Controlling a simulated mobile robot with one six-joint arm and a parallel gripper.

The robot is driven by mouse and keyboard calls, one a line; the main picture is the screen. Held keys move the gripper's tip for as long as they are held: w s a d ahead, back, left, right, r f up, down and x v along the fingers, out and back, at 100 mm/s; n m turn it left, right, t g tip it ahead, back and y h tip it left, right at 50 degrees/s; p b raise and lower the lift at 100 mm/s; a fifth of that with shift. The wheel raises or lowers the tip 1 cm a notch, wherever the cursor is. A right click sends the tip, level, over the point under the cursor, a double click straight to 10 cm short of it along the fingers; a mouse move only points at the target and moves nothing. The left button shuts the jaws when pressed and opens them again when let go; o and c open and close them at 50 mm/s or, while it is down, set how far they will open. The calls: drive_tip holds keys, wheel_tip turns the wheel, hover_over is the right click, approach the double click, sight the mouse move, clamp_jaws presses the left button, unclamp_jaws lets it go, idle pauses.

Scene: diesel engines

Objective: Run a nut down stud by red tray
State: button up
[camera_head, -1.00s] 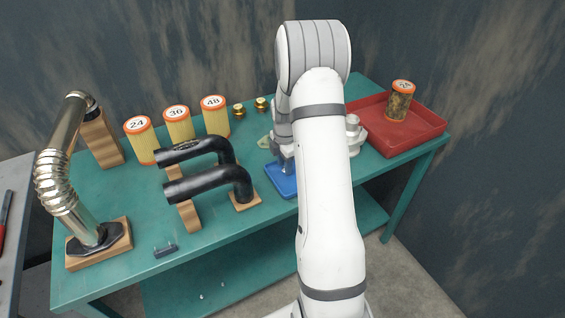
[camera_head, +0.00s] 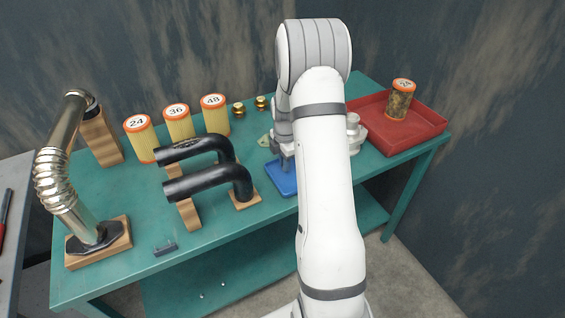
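The red tray (camera_head: 420,137) sits at the right end of the green bench, with a dirty orange-capped filter (camera_head: 399,101) standing in it. A silver-grey part (camera_head: 353,128) shows just left of the tray, partly behind my arm; I cannot tell whether it bears the stud. No nut or stud can be made out clearly.
Filters marked 24, 36 and 48 (camera_head: 214,115) stand along the back with two brass fittings (camera_head: 239,109). Black pipes (camera_head: 208,185) on wooden blocks stand left of the blue tray. A metal flex pipe (camera_head: 62,185) stands at far left. The front left bench is mostly clear.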

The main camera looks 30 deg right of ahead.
clamp_jaws()
drive_tip(key=shift+r+p, duration=1.4)
drive_tip(key=shift+r, duration=1.15)
drive_tip(key=shift+f, duration=0.1)
